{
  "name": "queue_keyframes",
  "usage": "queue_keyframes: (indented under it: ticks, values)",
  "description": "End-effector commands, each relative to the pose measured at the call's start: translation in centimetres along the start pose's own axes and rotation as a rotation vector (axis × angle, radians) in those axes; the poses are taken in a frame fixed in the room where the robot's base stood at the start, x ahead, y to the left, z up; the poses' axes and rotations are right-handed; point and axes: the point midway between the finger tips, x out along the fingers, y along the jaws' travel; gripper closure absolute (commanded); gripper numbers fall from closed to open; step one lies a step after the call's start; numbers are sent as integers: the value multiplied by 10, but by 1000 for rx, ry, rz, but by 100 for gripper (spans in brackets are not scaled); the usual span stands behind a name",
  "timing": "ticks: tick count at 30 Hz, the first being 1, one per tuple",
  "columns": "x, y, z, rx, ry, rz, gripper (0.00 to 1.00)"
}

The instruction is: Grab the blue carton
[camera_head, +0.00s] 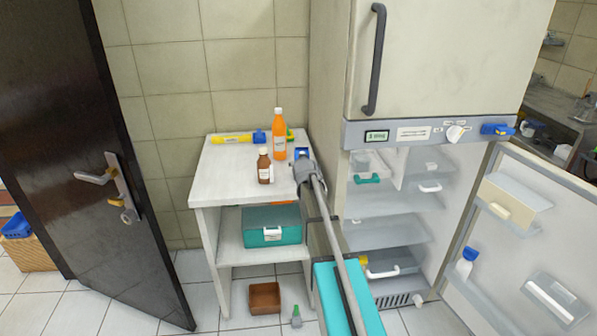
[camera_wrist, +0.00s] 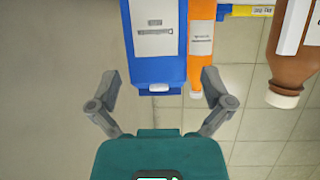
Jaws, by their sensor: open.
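The blue carton (camera_head: 301,152) stands on the top of the white shelf unit, mostly hidden behind my gripper (camera_head: 304,169) in the head view. In the wrist view the blue carton (camera_wrist: 157,62) fills the upper middle, appears upside down, and shows a white label and a white cap. My gripper (camera_wrist: 160,84) is open there, with one finger to the left and one to the right of the carton's cap end. Gaps show on both sides. I cannot tell how far the carton reaches between the fingers in depth.
An orange bottle (camera_head: 279,135) stands close beside the carton; a brown bottle (camera_head: 264,166) is further left. A yellow tube (camera_head: 232,139) lies at the back of the shelf top (camera_head: 222,164). The open fridge (camera_head: 346,125) stands just right; a dark door (camera_head: 88,140) is left.

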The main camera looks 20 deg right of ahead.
Motion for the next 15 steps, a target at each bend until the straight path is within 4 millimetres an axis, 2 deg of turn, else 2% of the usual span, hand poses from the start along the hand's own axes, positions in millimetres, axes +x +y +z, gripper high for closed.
queue_keyframes:
  ticks: [15]
  values:
    - [8, 1, -1, 0, 0, 0, 0]
